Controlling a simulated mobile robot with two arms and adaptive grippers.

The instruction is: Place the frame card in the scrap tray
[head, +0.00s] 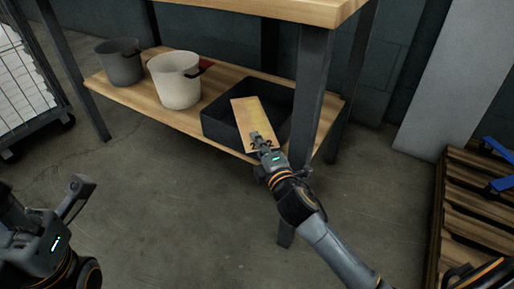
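The frame card (251,112) is a flat, tan rectangular piece, tilted over the scrap tray. The scrap tray (220,129) is a dark, open box on the lower wooden shelf. My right gripper (259,140) reaches in from the lower right and is shut on the near part of the card. The card covers part of the tray's opening, and I cannot tell whether it touches the tray. My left gripper (75,190) is at the lower left, above the floor and away from the shelf; its finger opening is unclear.
A white bucket (175,88) and a grey bucket (120,68) stand on the shelf (135,98) left of the tray. A dark table leg (308,95) stands right of the tray, close to my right arm. A wooden pallet (475,205) lies at right. The middle floor is clear.

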